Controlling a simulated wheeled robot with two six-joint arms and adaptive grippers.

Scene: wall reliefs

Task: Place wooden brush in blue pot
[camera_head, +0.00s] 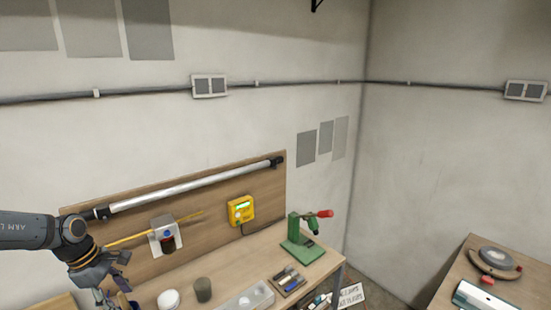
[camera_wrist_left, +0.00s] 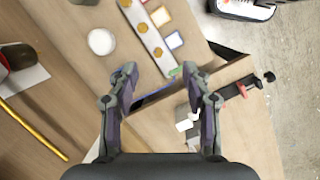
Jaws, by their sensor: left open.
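My left gripper (camera_head: 118,275) hangs over the left end of the wooden workbench in the head view. In the left wrist view its two fingers (camera_wrist_left: 160,75) are spread apart, with nothing visibly held between them. A small blue thing (camera_head: 134,305) shows at the bottom edge of the head view below the gripper; it may be the blue pot, but most of it is cut off. A dark blue edge (camera_wrist_left: 155,96) shows between the fingers in the wrist view; I cannot tell what it belongs to. I cannot make out the wooden brush. My right gripper is not in view.
A white round item (camera_head: 168,299) and a dark cup (camera_head: 203,290) stand on the bench. A grey tray (camera_head: 248,298), a tool tray (camera_head: 287,281) and a green press (camera_head: 300,240) are farther right.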

